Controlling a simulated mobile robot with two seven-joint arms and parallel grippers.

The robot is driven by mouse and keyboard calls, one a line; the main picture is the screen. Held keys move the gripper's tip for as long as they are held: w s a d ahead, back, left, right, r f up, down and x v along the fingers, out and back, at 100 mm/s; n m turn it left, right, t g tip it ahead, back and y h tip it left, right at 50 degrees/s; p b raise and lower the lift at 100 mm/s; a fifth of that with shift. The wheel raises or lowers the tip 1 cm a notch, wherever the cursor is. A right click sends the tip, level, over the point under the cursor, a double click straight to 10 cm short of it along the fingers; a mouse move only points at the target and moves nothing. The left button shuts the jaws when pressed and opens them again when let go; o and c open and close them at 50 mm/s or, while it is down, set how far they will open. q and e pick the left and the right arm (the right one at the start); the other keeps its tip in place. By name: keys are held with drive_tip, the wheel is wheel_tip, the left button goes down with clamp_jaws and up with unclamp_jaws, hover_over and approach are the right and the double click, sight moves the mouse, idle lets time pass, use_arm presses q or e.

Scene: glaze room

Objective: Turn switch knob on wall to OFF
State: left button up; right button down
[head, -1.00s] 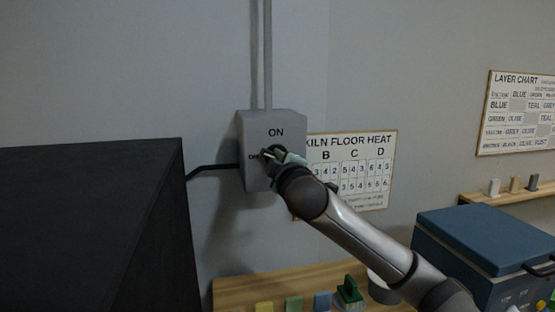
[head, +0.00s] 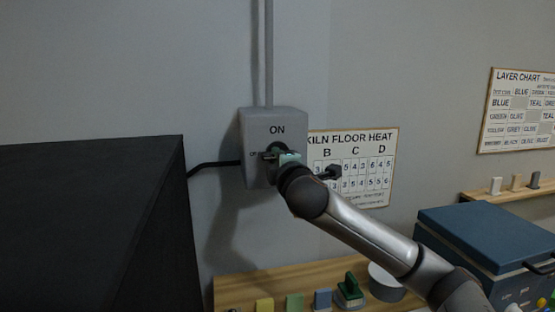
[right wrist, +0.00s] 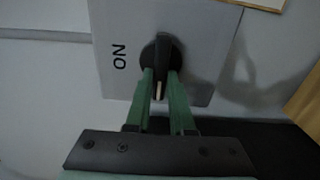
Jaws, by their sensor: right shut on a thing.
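The switch is a grey wall box (head: 257,120) with ON printed above a black knob (head: 268,155) and partly covered OFF lettering at its left. The knob bar lies about level in the head view, one end towards the OFF lettering. In the right wrist view, which is turned sideways, the knob (right wrist: 163,48) has a pale mark at its end between the green fingers. My right gripper (right wrist: 160,82) is shut on the knob, one finger on each side of the bar. In the head view the right gripper (head: 280,157) hides part of the knob. My left gripper is not in view.
A large black block (head: 90,220) stands at the left, with a dark cable running to the box. A KILN FLOOR HEAT chart (head: 352,140) hangs just right of the box. A wooden shelf (head: 235,290) with coloured blocks is below. A blue-lidded unit (head: 490,235) stands at right.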

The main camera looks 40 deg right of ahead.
drive_tip(key=c, duration=0.8)
unclamp_jaws()
drive_tip(key=shift+s, duration=0.1)
drive_tip(key=shift+b+v, duration=1.45)
drive_tip(key=shift+v, duration=4.8)
